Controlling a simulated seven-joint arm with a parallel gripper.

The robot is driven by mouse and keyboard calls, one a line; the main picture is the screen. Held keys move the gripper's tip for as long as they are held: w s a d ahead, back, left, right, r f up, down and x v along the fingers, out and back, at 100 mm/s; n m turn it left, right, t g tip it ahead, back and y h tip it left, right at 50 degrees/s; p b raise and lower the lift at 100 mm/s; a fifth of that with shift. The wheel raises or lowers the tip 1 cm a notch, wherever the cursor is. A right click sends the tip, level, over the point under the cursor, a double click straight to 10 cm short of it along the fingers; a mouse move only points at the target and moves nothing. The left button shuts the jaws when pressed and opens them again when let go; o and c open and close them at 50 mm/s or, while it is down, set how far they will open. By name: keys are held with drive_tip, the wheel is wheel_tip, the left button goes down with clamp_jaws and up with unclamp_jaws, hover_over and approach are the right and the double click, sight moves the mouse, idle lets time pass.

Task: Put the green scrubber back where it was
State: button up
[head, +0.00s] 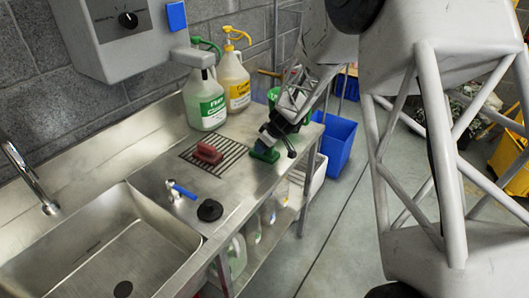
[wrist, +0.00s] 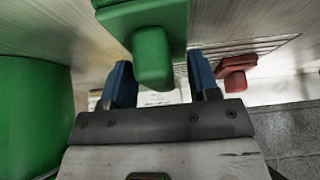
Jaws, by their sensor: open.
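The green scrubber (head: 264,153) sits on the steel counter near its right end, to the right of the dark slatted grate (head: 217,165). My gripper (head: 270,137) is low over it, with its blue fingers open. In the wrist view the green scrubber (wrist: 150,50) shows its block and raised handle ahead of my gripper (wrist: 160,75); the handle's near end lies between the two blue fingers in the picture. I see gaps on both sides of it. A red scrubber (head: 207,153) rests on the grate, and it also shows in the wrist view (wrist: 236,72).
Jugs with a green pump (head: 205,102) and a yellow pump (head: 234,82) stand at the wall. A green container (wrist: 35,115) is close at left in the wrist view. A sink (head: 100,245), blue-handled tool (head: 182,190) and black disc (head: 210,210) lie left and in front.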

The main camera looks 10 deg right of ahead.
idle(0.4)
clamp_jaws()
drive_tip(key=shift+r, duration=0.1)
drive_tip(key=shift+r, duration=0.75)
wheel_tip(320, 180, up, 2)
drive_tip(key=shift+r, duration=0.1)
drive_tip(key=s+r, duration=0.1)
drive_tip(key=s, duration=1.5)
drive_tip(key=shift+d, duration=0.15)
drive_tip(key=shift+r, duration=0.1)
